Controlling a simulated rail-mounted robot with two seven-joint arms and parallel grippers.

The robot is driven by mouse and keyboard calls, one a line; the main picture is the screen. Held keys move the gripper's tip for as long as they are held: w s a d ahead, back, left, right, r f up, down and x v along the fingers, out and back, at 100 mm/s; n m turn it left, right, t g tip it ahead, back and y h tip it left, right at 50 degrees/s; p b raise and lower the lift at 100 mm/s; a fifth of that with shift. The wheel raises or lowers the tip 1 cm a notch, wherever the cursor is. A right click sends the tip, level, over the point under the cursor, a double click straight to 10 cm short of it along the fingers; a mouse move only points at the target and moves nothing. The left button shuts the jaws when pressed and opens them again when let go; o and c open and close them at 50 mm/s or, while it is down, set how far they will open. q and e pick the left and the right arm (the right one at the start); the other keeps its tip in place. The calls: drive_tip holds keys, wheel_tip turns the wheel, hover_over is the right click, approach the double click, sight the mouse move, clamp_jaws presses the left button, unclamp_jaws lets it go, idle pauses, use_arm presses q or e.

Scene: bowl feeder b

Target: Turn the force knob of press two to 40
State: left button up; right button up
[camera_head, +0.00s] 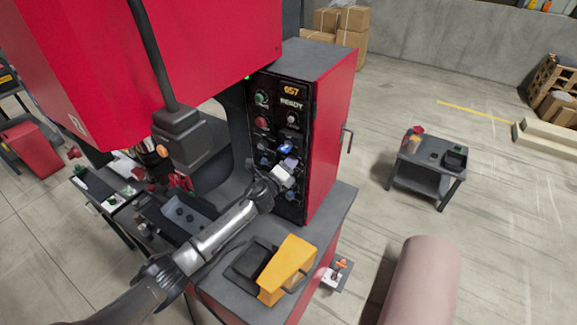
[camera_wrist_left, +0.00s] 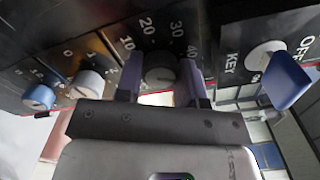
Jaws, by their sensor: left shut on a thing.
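The black control panel (camera_head: 277,125) of the red press shows 057 and READY at its top. My left gripper (camera_head: 281,175) is at the lower part of this panel and hides some of the controls. In the left wrist view, the two purple fingers of my left gripper (camera_wrist_left: 161,80) are closed on either side of a dark round knob (camera_wrist_left: 159,68). A scale with 20, 30 and 40 is printed around this knob. I cannot tell clearly where its pointer stands, and no force label is readable. My right gripper is not in view.
Close beside the held knob are a white knob (camera_wrist_left: 88,84), a blue knob (camera_wrist_left: 39,97) and a key switch with a blue key (camera_wrist_left: 286,80). A yellow device (camera_head: 288,268) stands on the press base below my arm. A small grey table (camera_head: 428,168) stands to the right.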

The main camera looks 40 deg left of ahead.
use_arm(q)
drive_tip(key=n, duration=0.5)
idle(0.3)
drive_tip(key=shift+n, duration=0.3)
drive_tip(key=o, duration=0.9)
drive_tip(key=shift+s, duration=0.1)
drive_tip(key=s, duration=0.4)
drive_tip(key=s+d, duration=0.1)
drive_tip(key=s, duration=0.4)
drive_tip(key=s+b, duration=0.1)
drive_tip(key=s, duration=0.3)
drive_tip(key=shift+s+d, duration=0.25)
drive_tip(key=shift+d, duration=0.1)
